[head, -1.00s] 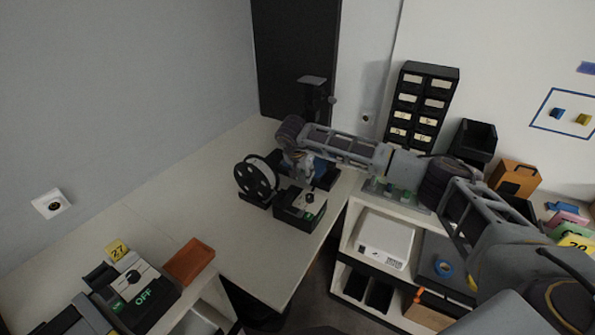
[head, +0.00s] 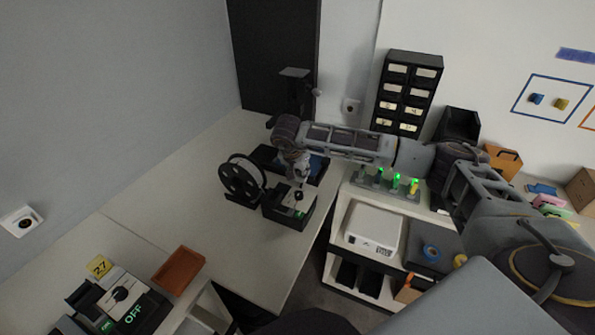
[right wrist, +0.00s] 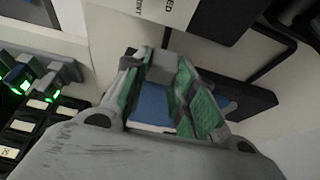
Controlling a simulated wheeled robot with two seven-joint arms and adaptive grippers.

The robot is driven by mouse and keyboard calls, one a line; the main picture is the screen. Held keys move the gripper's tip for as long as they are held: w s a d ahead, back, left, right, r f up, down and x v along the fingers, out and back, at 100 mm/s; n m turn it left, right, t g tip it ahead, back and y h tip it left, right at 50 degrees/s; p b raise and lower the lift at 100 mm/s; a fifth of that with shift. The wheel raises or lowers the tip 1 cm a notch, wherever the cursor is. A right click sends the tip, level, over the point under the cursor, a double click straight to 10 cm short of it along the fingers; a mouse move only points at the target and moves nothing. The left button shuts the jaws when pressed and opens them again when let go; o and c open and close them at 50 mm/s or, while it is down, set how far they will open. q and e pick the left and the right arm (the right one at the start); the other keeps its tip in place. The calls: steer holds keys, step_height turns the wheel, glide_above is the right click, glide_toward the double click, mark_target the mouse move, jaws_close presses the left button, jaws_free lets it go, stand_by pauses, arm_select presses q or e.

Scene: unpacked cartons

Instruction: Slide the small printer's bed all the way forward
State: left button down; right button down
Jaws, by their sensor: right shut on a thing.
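The small printer (head: 268,157) stands on the desk in the head view, with a dark base and a tall dark upright behind it. Its blue bed (head: 317,166) shows just right of my right gripper (head: 301,176), which points down at it and partly covers it. In the right wrist view, the green-padded fingers (right wrist: 160,75) are shut on a small grey piece, seemingly the bed's tab, with blue bed surface (right wrist: 153,104) showing between them. The exact contact is hard to see. My left gripper is not in view.
A black spool (head: 243,178) and a black box with a knob (head: 290,206) stand close in front of the printer. A shelf with a row of green lights (head: 388,183) and a white box (head: 373,229) is to the right.

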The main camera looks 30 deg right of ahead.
steer(key=shift+d, duration=0.3)
steer(key=c, duration=1.5)
jaws_free()
steer(key=o, duration=0.3)
steer(key=shift+s, duration=0.2)
steer(key=shift+o, duration=0.2)
steer(key=shift+w+a, duration=0.1)
steer(key=shift+a, duration=0.05)
steer(key=shift+r, duration=0.25)
steer(key=v, duration=1.1)
steer(key=shift+r, duration=0.3)
steer(key=shift+s+f, duration=0.1)
steer(key=shift+s, duration=0.15)
